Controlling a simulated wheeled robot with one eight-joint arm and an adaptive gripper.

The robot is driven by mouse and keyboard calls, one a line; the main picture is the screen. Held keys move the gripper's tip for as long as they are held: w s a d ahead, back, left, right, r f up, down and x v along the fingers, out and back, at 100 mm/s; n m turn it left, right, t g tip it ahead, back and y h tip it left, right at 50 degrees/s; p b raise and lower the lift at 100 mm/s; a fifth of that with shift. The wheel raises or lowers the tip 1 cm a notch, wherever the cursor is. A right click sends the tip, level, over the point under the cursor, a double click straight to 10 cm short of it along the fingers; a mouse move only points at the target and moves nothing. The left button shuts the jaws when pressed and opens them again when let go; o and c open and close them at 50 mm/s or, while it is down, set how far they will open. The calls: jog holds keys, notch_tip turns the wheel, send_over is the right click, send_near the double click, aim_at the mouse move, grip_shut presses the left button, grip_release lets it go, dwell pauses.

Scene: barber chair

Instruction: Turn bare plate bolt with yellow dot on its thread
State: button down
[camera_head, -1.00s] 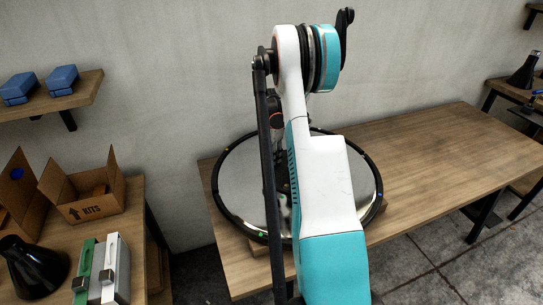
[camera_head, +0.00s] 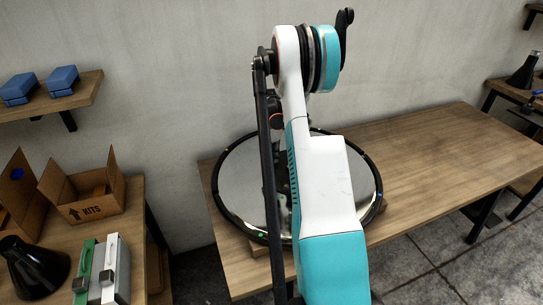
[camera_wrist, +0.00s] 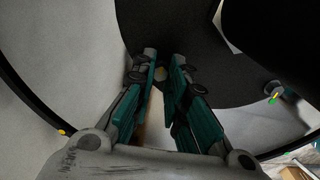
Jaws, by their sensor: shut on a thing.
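A large round disc (camera_head: 240,180) with a black rim lies on the wooden table in the head view. In the wrist view, my gripper (camera_wrist: 163,68) has its two teal and grey fingers close together over a dark round plate (camera_wrist: 220,70). A small yellowish spot (camera_wrist: 160,73) shows between the fingertips, on what looks like a small bolt; the fingers hide most of it. My gripper is shut on it. In the head view, my arm hides the gripper and the disc's middle.
A yellow dot (camera_wrist: 62,132) sits on the black rim in the wrist view. A small fitting (camera_wrist: 276,93) with yellow and green marks stands at right. A green dot (camera_head: 261,235) marks the disc's front rim. The wooden table (camera_head: 440,155) is clear at right.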

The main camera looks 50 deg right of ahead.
jog(key=m, duration=0.5)
dwell(0.6)
jog(key=c, duration=1.5)
grip_release()
jog(key=shift+c, duration=0.2)
jog(key=shift+r, duration=0.1)
notch_tip(320, 180, up, 12)
